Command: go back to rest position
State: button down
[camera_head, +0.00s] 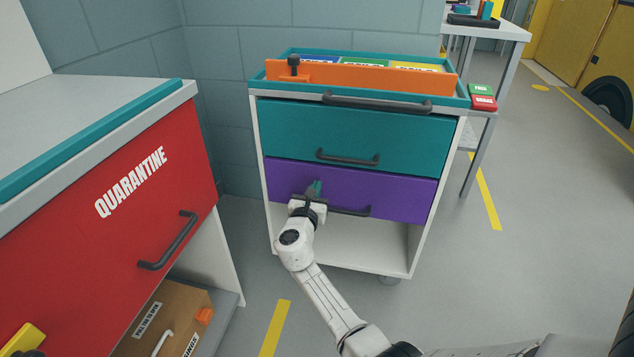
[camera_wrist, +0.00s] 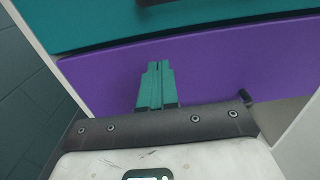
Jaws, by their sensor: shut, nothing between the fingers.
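My gripper (camera_head: 313,190) is in front of the purple drawer (camera_head: 400,194) of the cart, near the left end of its dark handle (camera_head: 352,211). In the wrist view, my gripper (camera_wrist: 157,72) shows its two green fingers pressed together, with nothing between them, against the purple drawer front (camera_wrist: 230,60). I cannot tell whether the fingertips touch the drawer. My white arm reaches up from the bottom of the head view. The purple drawer and the teal drawer (camera_head: 405,136) above it both look closed.
A red cabinet marked QUARANTINE (camera_head: 110,215) stands close on the left, with a cardboard box (camera_head: 165,318) below it. A grey table (camera_head: 510,32) stands behind right. Floor (camera_head: 540,230) on the right is clear.

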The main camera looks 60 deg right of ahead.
jog(key=p+v, duration=0.1)
jog(key=v, duration=0.6)
jog(key=shift+a+p, duration=0.25)
jog(key=shift+p, duration=0.15)
jog(key=shift+s, duration=0.15)
jog(key=s+a+f+m+g+y, duration=0.2)
jog(key=s+a+f+m+y, duration=0.15)
jog(key=s+m, duration=0.5)
jog(key=s+a+f+m+g+y, duration=0.3)
jog(key=s+f+m+y, duration=0.1)
jog(key=s+m, duration=0.45)
jog(key=s+a+f+m+y, duration=0.1)
jog(key=s+a+m+y, duration=0.3)
jog(key=a, duration=0.4)
jog(key=s+a+f+m+y, duration=0.1)
jog(key=s+a+y, duration=0.45)
jog(key=a, duration=0.35)
notch_tip(320, 180, up, 26)
jog(key=p, duration=2.5)
jog(key=shift+s+a+p, duration=0.3)
jog(key=shift+a, duration=0.05)
